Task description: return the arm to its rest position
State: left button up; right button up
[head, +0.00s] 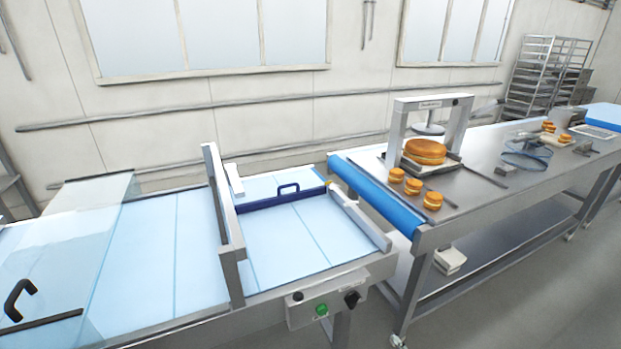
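Neither of my arms and neither gripper shows in the head view. A steel table (480,218) stands on the right. On it, a large round filled bun (425,151) sits on a plate under a grey press frame (457,125). Small filled rounds (413,186) stand in front of it, apart from one another. More small rounds (549,127) lie farther back on the table.
A conveyor (290,240) with a pale blue belt, a blue bar and a steel upright (222,215) fills the left. A clear cover (95,220) with a black handle (18,297) is at far left. A control box (327,298) hangs in front. Grey floor is clear at lower right.

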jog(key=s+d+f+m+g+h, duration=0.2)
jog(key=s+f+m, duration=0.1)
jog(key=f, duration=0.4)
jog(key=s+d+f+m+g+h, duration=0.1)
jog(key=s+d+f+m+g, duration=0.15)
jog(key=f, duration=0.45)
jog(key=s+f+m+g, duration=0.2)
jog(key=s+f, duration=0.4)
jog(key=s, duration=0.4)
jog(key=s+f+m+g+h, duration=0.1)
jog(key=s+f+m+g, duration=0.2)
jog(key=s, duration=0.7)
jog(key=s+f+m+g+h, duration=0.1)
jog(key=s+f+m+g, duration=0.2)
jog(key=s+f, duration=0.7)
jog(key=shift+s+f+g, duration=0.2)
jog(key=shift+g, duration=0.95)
